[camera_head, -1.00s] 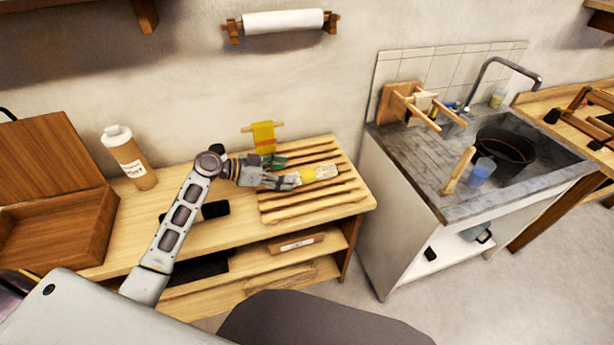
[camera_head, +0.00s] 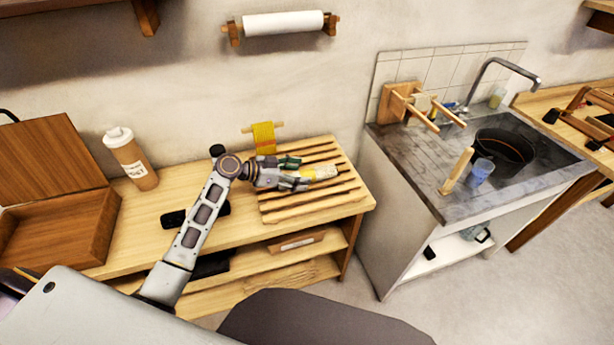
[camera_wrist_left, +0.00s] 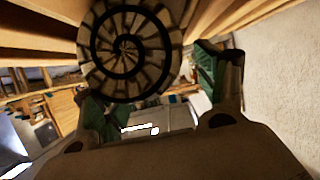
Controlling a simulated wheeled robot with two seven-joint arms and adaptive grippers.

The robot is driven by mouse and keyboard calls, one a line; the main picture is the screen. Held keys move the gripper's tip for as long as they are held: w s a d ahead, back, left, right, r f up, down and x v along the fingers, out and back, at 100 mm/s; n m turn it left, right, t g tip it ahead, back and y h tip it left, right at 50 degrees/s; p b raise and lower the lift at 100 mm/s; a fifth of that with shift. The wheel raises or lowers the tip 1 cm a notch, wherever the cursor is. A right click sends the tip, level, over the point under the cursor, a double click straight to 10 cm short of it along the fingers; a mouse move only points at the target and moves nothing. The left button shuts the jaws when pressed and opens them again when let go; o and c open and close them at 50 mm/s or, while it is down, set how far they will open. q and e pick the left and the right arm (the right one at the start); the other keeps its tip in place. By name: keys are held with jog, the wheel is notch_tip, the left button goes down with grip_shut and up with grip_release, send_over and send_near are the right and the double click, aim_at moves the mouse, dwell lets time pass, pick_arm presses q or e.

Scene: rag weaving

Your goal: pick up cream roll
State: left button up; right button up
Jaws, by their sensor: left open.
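The cream roll (camera_head: 324,172) lies on the slatted wooden rack (camera_head: 300,208) on the wooden bench. Its round end shows a dark and cream spiral in the left wrist view (camera_wrist_left: 128,45). My left gripper (camera_head: 302,174) is open, with its fingertips at the left end of the roll. In the left wrist view the green-padded fingers (camera_wrist_left: 160,92) stand apart, and the roll's end shows ahead between and above them. Contact cannot be told. My right gripper is not in view.
A yellow cloth (camera_head: 264,138) hangs on a peg behind the rack. A white-capped bottle (camera_head: 131,158) and an open wooden box (camera_head: 60,238) stand at the left of the bench. A sink unit (camera_head: 425,165) is at the right. The rack's front slats are clear.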

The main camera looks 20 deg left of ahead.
aim_at(301, 173)
pick_arm(q)
jog(key=shift+w+d+f, duration=0.2)
jog(key=shift+w+d, duration=0.1)
jog(key=shift+d, duration=0.05)
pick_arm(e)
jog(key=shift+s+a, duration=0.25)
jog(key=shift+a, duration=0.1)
pick_arm(q)
jog(key=shift+c, duration=0.5)
jog(key=c, duration=1)
jog(key=shift+c, duration=0.7)
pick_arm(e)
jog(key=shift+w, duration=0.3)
pick_arm(q)
jog(key=shift+r, duration=0.15)
notch_tip(301, 173, up, 10)
jog(key=shift+f, duration=0.15)
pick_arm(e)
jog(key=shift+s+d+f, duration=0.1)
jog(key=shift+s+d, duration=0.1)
